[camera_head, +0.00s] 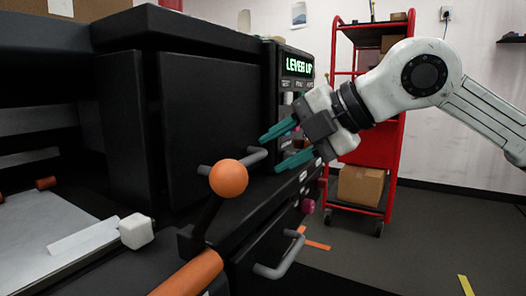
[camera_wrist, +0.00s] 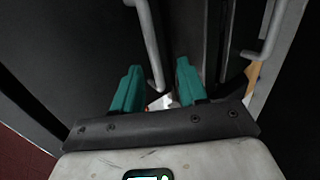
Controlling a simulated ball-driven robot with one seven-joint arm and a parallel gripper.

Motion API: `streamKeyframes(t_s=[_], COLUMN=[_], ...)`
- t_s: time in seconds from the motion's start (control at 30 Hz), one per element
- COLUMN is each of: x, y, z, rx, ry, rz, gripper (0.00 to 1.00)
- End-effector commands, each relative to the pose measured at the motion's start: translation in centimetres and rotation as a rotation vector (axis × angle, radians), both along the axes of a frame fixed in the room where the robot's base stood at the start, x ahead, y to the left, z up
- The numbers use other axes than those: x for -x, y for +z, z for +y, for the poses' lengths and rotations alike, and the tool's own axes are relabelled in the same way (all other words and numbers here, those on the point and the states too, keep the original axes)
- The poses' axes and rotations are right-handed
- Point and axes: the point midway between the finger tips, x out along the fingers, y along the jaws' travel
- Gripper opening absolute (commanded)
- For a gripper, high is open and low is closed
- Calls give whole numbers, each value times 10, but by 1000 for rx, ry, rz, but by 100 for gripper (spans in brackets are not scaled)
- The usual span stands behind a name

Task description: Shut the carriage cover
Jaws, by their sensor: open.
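A large black panel (camera_head: 212,125) on the black machine, likely the carriage cover, has a grey bar handle (camera_head: 248,160) near its lower edge. I cannot tell whether it is fully shut. My gripper (camera_head: 272,153) has teal fingers, open and empty, reaching in from the right with the tips by the handle's right end. In the wrist view, a grey bar handle (camera_wrist: 148,38) runs down toward the gap between the fingers of my gripper (camera_wrist: 157,80). I see no grip on it; contact cannot be told. The display (camera_head: 298,67) reads "LEVER UP".
An orange ball knob (camera_head: 228,178) on a black lever stands in front of the panel. An orange roller (camera_head: 190,274) lies below it. A lower drawer handle (camera_head: 280,261) sticks out. A red cart (camera_head: 391,160) with boxes stands behind my arm. Floor at the right is open.

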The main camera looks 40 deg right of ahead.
Motion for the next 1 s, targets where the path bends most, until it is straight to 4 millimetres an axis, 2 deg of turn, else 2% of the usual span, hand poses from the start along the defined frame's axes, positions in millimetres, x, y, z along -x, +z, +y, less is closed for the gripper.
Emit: streamKeyframes(t_s=[0.1, 0.33, 1.0], x=[18, 38, 41], y=[15, 27, 28], z=[-7, -12, -13], rx=[-1, -1, 0], ry=[-3, 0, 2], rz=[0, 1, 2], gripper=[42, 42, 42])
